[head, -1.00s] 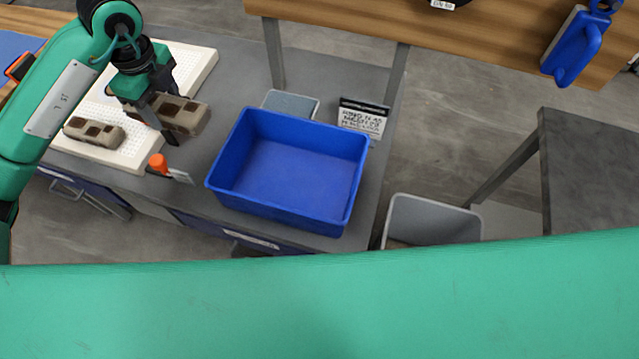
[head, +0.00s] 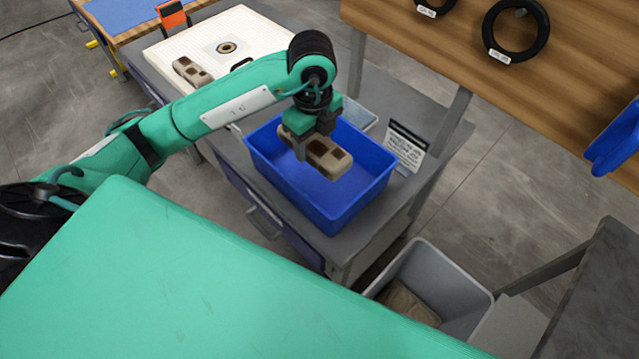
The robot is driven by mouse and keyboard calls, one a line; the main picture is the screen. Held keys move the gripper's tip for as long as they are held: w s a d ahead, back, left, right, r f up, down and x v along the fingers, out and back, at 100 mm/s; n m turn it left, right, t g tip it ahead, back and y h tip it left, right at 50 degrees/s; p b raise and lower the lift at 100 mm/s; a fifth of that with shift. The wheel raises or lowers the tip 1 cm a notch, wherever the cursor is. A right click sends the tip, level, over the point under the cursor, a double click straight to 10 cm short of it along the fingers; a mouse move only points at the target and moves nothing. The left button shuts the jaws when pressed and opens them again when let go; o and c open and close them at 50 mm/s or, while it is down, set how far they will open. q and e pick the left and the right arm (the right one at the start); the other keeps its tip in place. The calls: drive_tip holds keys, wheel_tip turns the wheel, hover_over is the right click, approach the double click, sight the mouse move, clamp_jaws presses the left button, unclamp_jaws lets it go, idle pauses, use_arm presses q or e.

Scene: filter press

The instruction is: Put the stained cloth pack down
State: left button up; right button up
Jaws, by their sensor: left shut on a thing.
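My left gripper (head: 312,142) is shut on a tan cloth pack (head: 334,161) with dark brown patches. It holds the pack over the blue tub (head: 345,208). The pack shows above the tub's floor, though its exact height is hard to tell. A second, similar patched pack (head: 190,71) lies on the white perforated board (head: 262,28) at the upper left. My right gripper is not in view.
A grey bin (head: 478,296) on the floor at the lower right holds something brown. A small sign (head: 407,146) stands beside the tub. A wooden board with black rings (head: 516,30) is at the upper right. A dark grey table (head: 600,300) stands at the right.

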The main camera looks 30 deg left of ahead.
use_arm(q)
hover_over(315, 194)
wheel_tip(315, 194, down, 12)
drive_tip(key=shift+r, duration=0.15)
wheel_tip(315, 194, down, 4)
drive_tip(key=shift+p, duration=0.4)
drive_tip(key=shift+f, duration=0.35)
drive_tip(key=shift+w, duration=0.1)
drive_tip(key=shift+f, duration=0.15)
drive_tip(key=o, duration=0.8)
drive_tip(key=shift+c, duration=0.2)
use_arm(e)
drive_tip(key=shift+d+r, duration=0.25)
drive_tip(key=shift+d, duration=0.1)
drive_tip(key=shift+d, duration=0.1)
